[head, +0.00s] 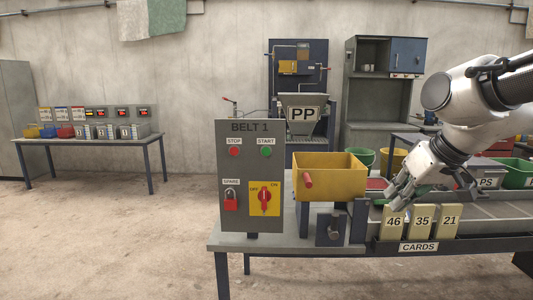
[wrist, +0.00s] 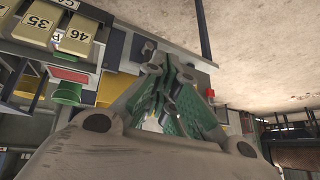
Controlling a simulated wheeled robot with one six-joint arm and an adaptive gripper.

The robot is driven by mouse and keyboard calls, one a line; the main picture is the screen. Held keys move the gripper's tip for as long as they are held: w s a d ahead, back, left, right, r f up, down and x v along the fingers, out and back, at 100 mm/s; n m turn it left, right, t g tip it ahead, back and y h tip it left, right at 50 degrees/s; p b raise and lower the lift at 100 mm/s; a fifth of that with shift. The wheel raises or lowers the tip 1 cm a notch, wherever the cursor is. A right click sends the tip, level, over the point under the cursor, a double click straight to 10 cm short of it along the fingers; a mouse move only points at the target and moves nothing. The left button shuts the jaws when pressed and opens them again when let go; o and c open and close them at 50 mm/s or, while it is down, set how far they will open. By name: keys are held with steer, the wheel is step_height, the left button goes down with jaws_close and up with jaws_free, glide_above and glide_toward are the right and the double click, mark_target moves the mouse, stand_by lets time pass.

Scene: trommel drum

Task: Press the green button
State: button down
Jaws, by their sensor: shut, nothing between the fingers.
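The green button (head: 266,152) is under the word START on the grey BELT 1 panel (head: 236,175) in the head view. A red button (head: 235,152) labelled STOP is to its left. My gripper (head: 393,200) is at the right in the head view, above the conveyor table and near the number cards, well to the right of the panel. In the wrist view its fingers (wrist: 172,88) are together and empty, with green pads. I cannot make out the green button in the wrist view.
A yellow bin (head: 330,182) with a red handle stands between the panel and my gripper. Number cards (head: 421,222) stand at the table's front edge. Open floor lies left of the panel.

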mark_target(266, 151)
steer(key=w+a+n+t+y, duration=0.1)
steer(key=w+a+t+y, duration=0.1)
steer(key=w+a, duration=0.5)
steer(key=w+a+n+t+y, duration=0.1)
steer(key=w+a, duration=0.6)
steer(key=a, duration=1.3)
steer(key=shift+w+a+r+t+y, duration=0.2)
steer(key=shift+a+r+t+y, duration=0.15)
steer(key=shift+y, duration=0.35)
steer(key=shift+w+d, duration=0.2)
steer(key=shift+w, duration=4.25)
steer(key=shift+w, duration=0.1)
steer(key=shift+w, duration=0.3)
